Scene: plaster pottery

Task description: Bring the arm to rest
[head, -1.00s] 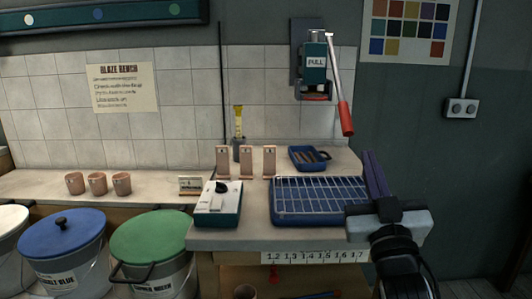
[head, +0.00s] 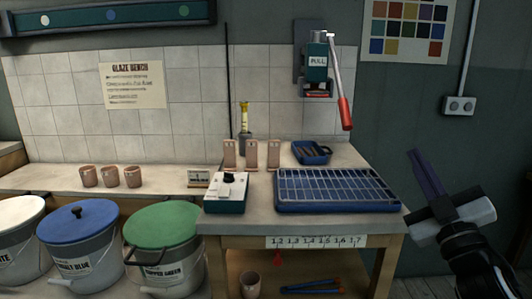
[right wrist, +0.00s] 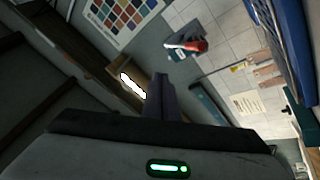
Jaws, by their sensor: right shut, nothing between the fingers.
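My right gripper (head: 424,172) is in the head view at the right, beyond the right end of the bench and clear of the blue tray. Its dark fingers are together and hold nothing. In the right wrist view the closed fingers (right wrist: 161,97) point toward the wall, with nothing between them. My left gripper is in neither view.
A blue tray with a wire rack (head: 338,206) lies on the bench (head: 262,220). A switch box (head: 226,193), several upright tiles (head: 252,154) and a small blue dish (head: 312,153) stand nearby. A red-handled lever (head: 344,112) hangs on the wall. Lidded buckets (head: 165,240) stand left.

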